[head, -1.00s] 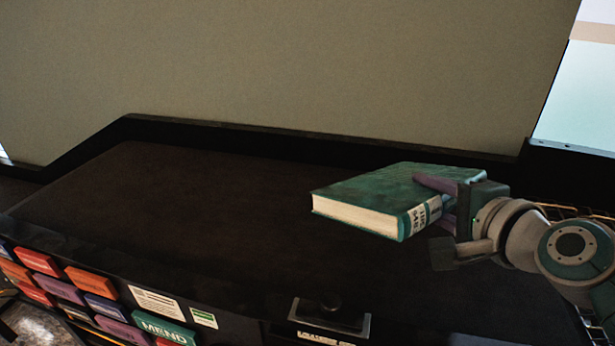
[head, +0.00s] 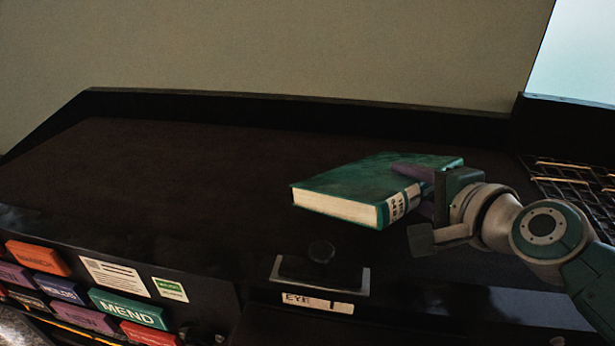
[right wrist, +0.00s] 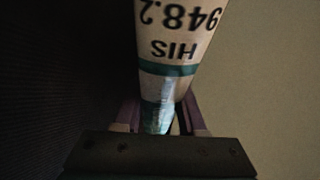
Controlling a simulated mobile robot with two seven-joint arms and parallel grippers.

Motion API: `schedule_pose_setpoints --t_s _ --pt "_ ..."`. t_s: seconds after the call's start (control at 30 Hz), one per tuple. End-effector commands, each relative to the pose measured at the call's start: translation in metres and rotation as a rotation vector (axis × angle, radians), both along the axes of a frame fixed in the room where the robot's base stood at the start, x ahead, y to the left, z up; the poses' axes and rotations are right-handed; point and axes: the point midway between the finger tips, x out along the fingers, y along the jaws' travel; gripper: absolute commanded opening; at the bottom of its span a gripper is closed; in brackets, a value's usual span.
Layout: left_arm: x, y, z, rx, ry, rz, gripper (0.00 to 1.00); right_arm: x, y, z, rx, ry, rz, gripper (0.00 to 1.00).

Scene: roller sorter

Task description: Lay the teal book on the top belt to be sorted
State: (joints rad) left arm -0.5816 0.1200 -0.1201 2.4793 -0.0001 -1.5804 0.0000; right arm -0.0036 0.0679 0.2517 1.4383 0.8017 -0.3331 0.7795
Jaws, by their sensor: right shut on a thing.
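The teal book (head: 365,180) is in my right gripper (head: 420,185), over the right part of the dark top belt (head: 170,165). The gripper is shut on the book's spine end, with its purple fingers above and below the cover. The book lies roughly flat, its cream page edge facing me. I cannot tell for sure whether its underside touches the belt. In the right wrist view the spine label (right wrist: 180,40) shows "HIS 948.2" upside down, between the fingers. My left gripper is not in view.
A knob on a bracket (head: 320,262), with an "EYE 1" label below, stands at the belt's front edge. Coloured blocks, one reading "MEND" (head: 128,309), line the front panel at lower left. A raised black rim (head: 300,104) runs along the back. A wire rack (head: 570,185) is at right. The belt's left is clear.

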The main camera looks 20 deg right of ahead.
Motion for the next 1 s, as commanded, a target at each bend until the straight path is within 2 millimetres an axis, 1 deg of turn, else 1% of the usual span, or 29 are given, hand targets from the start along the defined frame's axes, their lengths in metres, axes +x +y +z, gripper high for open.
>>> schedule_pose_setpoints --t_s 0.03,0.1,0.4,0.43,0.6,0.87,1.0 --pt "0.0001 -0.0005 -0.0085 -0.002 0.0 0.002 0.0 0.0014 -0.0006 -0.0062 -0.001 -0.007 -0.002 0.0" --pt "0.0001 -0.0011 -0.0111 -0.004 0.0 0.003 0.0 0.0014 -0.0005 -0.009 -0.001 -0.007 -0.001 0.0" --pt "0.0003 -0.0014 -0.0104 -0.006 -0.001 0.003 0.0 0.0015 -0.0004 -0.0087 -0.001 -0.007 -0.001 0.0" --pt "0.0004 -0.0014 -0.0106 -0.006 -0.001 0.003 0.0 0.0003 0.0 -0.0112 -0.001 -0.001 0.001 0.41" --pt "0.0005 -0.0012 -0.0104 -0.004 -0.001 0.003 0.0 0.0005 0.0001 -0.0108 0.0 -0.002 0.0 0.6" --pt "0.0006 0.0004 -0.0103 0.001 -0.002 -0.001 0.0 0.0009 0.0005 -0.0101 0.0 -0.004 0.001 0.6" --pt "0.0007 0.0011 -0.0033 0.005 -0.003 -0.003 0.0 -0.0067 0.0006 -0.0057 -0.001 -0.002 0.001 0.6"
